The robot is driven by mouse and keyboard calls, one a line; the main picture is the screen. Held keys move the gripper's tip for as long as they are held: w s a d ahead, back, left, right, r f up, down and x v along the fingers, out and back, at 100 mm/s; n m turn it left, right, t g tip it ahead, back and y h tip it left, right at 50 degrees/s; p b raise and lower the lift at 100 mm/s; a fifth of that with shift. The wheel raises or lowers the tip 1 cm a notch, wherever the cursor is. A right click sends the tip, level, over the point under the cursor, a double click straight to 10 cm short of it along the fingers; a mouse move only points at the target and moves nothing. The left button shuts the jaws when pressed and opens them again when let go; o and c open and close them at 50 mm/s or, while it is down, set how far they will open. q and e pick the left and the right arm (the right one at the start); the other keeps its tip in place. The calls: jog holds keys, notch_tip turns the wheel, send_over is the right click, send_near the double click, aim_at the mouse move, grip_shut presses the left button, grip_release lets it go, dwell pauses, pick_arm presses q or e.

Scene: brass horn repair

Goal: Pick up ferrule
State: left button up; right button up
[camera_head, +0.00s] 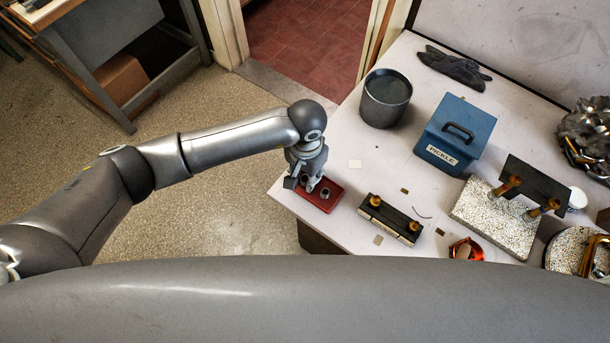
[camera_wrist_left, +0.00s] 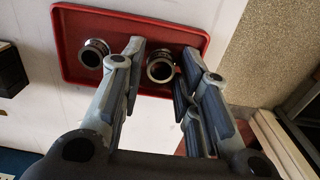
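A small red tray (camera_head: 331,203) lies at the left corner of the table; it also shows in the left wrist view (camera_wrist_left: 140,21). Two short, silvery, ring-shaped ferrules stand upright in it. In the left wrist view one ferrule (camera_wrist_left: 160,68) is between the fingertips of my left gripper (camera_wrist_left: 160,62), with a gap visible on its left. The other ferrule (camera_wrist_left: 93,54) is outside the left finger. In the head view my left gripper (camera_head: 307,180) points down over the tray, open. I cannot tell how far the fingertips reach down beside the ferrule. My right gripper is not in view.
A black block with brass posts (camera_head: 390,218) lies right of the tray. Behind are a dark pot (camera_head: 386,97), a blue box marked PICKLE (camera_head: 455,135) and a black glove (camera_head: 453,68). A speckled slab (camera_head: 488,226) stands farther right. The tray is near the table edge.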

pick_arm(q)
jog(key=c, duration=0.5)
jog(key=shift+r, duration=0.1)
